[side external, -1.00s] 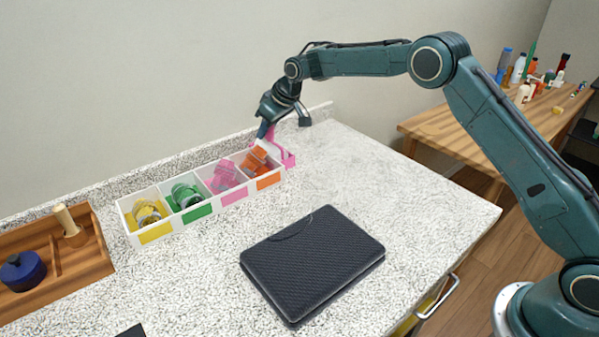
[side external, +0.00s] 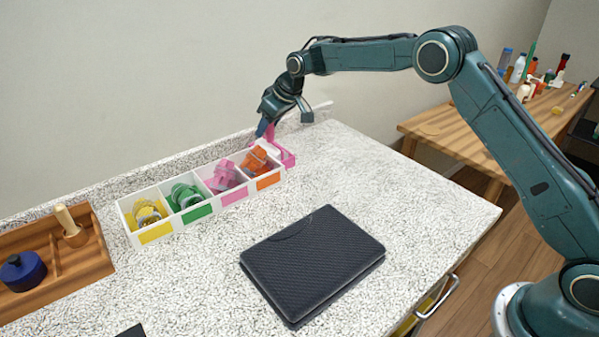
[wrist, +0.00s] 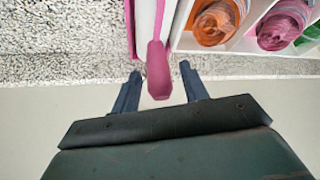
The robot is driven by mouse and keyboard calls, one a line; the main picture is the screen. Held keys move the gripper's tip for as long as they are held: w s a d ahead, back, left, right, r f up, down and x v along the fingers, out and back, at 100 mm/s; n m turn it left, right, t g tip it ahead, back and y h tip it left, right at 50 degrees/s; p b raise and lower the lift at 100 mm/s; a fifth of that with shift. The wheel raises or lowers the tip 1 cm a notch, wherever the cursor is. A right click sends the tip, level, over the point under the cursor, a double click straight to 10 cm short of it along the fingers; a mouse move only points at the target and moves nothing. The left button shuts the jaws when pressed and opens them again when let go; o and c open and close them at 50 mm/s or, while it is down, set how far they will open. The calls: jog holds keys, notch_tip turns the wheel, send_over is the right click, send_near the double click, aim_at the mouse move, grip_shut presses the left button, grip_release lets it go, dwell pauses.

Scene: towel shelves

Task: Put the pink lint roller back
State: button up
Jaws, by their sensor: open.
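The pink lint roller has a pink handle (wrist: 158,72) and a pale roller part. In the side view its handle (side external: 270,133) shows beside my fingers, with the pale part (side external: 267,146) lower down. A pink holder (side external: 289,159) stands at the right end of the sectioned box, and the roller is at this holder. Whether it is fully seated I cannot tell. My gripper (wrist: 161,72) is open, with one finger on each side of the handle and gaps visible in the wrist view. In the side view my gripper (side external: 263,130) partly hides the handle.
The white box (side external: 207,216) holds yellow, green, pink and orange rolled items in separate sections. A dark folded case (side external: 312,260) lies in front. A wooden tray (side external: 90,262) is at left. The low back wall (side external: 170,162) is close behind; the counter's right side is clear.

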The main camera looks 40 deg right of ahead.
jog(key=v, duration=1)
jog(key=shift+s+r, duration=0.2)
jog(key=shift+r, duration=0.05)
jog(key=s+d+r+m, duration=0.1)
jog(key=s+r, duration=0.3)
jog(key=s, duration=0.4)
jog(key=s+d+r+h, duration=0.1)
jog(key=s+r, duration=0.2)
jog(key=s, duration=0.4)
jog(key=s+d+r+m, duration=0.1)
jog(key=s+r, duration=0.3)
jog(key=s, duration=0.4)
jog(key=s+d+f+m, duration=0.1)
jog(key=s+f, duration=0.2)
jog(key=s, duration=0.9)
jog(key=s+d+f+m+h, duration=0.1)
jog(key=s+f, duration=0.3)
jog(key=s, duration=0.8)
jog(key=shift+w, duration=0.1)
